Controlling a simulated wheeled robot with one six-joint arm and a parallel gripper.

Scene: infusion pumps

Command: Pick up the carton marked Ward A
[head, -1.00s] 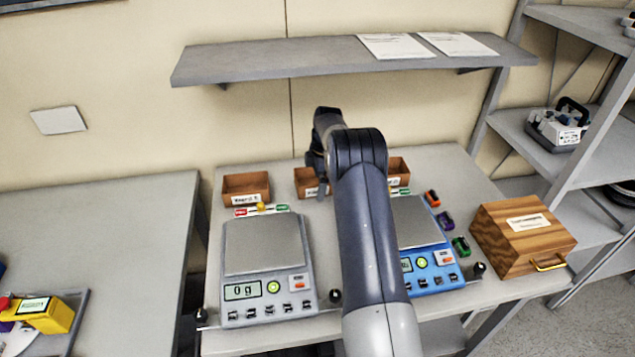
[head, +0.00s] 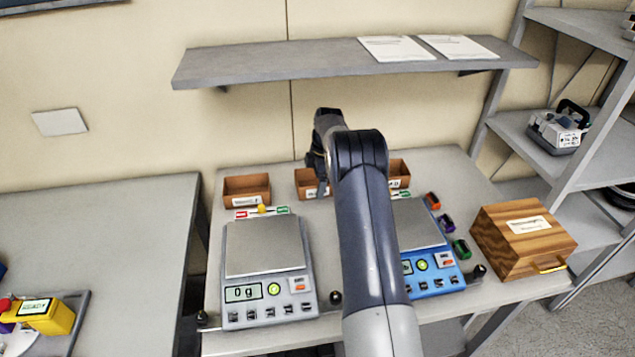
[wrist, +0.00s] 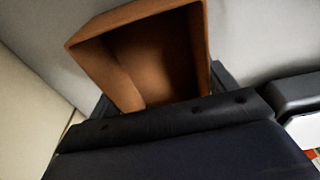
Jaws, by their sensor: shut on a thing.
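Three small open brown cartons with white labels stand in a row at the back of the table: a left carton (head: 246,185), a middle carton (head: 304,178) and a right carton (head: 399,169) partly hidden by my arm. The label print is too small to read surely, so I cannot tell which is Ward A. My gripper (head: 320,182) is at the middle carton and covers its right part. In the wrist view, my gripper (wrist: 162,95) is shut on this carton (wrist: 125,85), with a finger on either side. The carton looks empty inside. I cannot tell whether it is clear of the table.
A grey scale (head: 266,246) reading 0 g and a blue scale (head: 417,225) stand in front of the cartons. A wooden box (head: 522,238) is at the right. A wall shelf (head: 270,67) hangs above. A second table (head: 100,225) is at the left.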

